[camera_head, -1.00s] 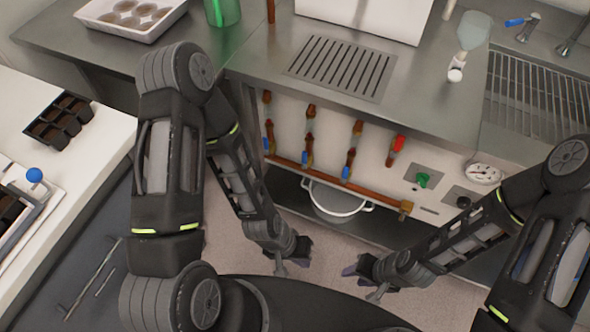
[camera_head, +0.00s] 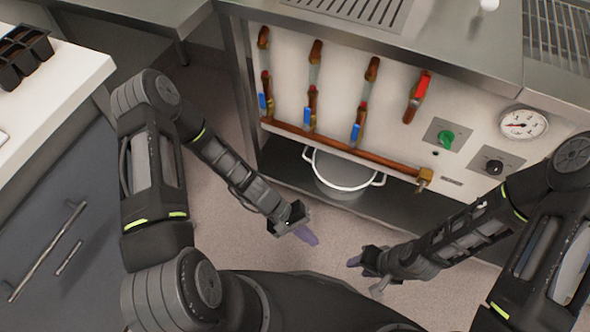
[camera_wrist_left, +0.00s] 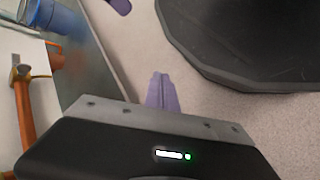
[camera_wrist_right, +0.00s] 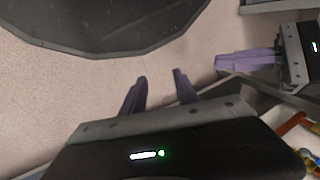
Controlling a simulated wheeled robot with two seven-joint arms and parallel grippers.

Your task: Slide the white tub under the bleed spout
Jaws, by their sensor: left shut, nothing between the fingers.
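The white tub (camera_head: 338,192), round with two side handles, sits in the dark lower bay of the steel bench, behind and partly under a copper pipe (camera_head: 340,150). A brass fitting (camera_head: 424,178), apparently the bleed spout, ends the pipe to the right of the tub. My left gripper (camera_head: 310,238) is shut and empty in front of the tub, above the floor; its purple fingers touch each other in the left wrist view (camera_wrist_left: 159,78). My right gripper (camera_head: 353,261) is apart from the tub, nearer to me; its fingers are open and empty in the right wrist view (camera_wrist_right: 160,74).
Valves with blue handles (camera_head: 309,118), a red-handled valve (camera_head: 421,85), a green knob (camera_head: 446,137), a black knob (camera_head: 493,167) and a gauge (camera_head: 523,123) are on the panel above. A white-topped counter (camera_head: 70,75) stands left. The floor before the bay is clear.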

